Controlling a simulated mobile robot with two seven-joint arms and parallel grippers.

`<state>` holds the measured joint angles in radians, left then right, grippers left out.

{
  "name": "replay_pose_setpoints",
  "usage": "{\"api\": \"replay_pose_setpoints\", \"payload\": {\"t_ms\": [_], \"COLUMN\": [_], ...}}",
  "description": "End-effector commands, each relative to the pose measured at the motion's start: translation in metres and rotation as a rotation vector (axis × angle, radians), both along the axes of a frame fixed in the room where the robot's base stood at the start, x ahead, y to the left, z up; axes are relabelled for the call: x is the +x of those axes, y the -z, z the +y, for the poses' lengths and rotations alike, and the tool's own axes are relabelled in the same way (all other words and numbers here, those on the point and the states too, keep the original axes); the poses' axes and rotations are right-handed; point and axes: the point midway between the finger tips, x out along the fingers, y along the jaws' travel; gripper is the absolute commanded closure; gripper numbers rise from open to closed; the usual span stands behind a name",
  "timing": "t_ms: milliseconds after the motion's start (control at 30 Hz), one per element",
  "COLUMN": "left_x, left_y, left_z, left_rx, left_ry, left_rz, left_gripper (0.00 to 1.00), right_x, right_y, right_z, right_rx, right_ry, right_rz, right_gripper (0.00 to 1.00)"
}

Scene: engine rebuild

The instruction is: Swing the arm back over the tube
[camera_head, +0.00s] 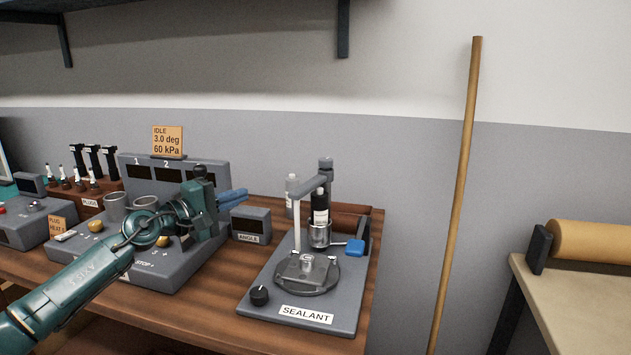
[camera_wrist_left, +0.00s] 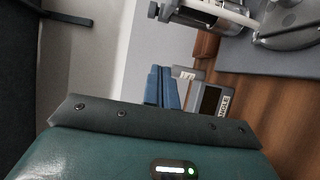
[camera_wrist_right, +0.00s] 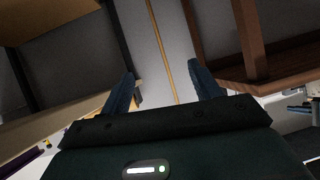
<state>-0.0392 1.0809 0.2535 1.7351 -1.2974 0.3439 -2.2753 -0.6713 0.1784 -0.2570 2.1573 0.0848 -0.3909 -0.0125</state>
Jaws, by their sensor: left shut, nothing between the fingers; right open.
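The SEALANT station (camera_head: 335,316) stands at the right end of the bench. A dark tube (camera_head: 320,203) with a light label stands upright beside the arm, above a metal cup (camera_head: 320,234). My right gripper (camera_wrist_right: 165,88) is open and empty.
A blue-handled lever (camera_head: 354,247) sticks out at the station's right, and a black knob (camera_head: 259,295) is at its front left. The ANGLE box (camera_head: 250,225) stands below my left fingers. A wooden pole (camera_head: 458,190) leans at the wall.

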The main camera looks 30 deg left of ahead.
Motion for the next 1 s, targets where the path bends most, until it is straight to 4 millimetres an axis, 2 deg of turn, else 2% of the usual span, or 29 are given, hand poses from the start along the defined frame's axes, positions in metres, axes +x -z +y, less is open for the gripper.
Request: {"api": "replay_pose_setpoints", "payload": {"t_ms": [167, 367, 800, 967, 1000], "left_x": [0.001, 0.016, 0.075, 0.099, 0.098], "left_y": [-0.001, -0.004, -0.005, -0.004, -0.006], "left_z": [-0.001, -0.004, -0.021, -0.028, -0.034], "left_rx": [0.005, 0.003, 0.001, -0.001, 0.005], "left_ry": [0.001, 0.001, 0.003, 0.003, 0.004], "left_rz": [0.0, -0.003, -0.002, -0.002, 0.002], "left_gripper": [1.0, 1.0, 1.0, 1.0, 1.0], "right_x": [-0.002, -0.007, -0.007, -0.007, -0.008], "right_y": [0.003, 0.002, -0.017, -0.018, -0.025], "right_z": [0.0, 0.001, 0.0, -0.002, -0.002], "right_rx": [-0.002, -0.012, -0.055, -0.068, -0.07], "right_ry": [-0.001, -0.006, -0.019, -0.022, -0.022], "right_rz": [0.008, 0.024, 0.017, 0.026, 0.03], "right_gripper": [0.37, 0.37, 0.37, 0.37, 0.37]}}
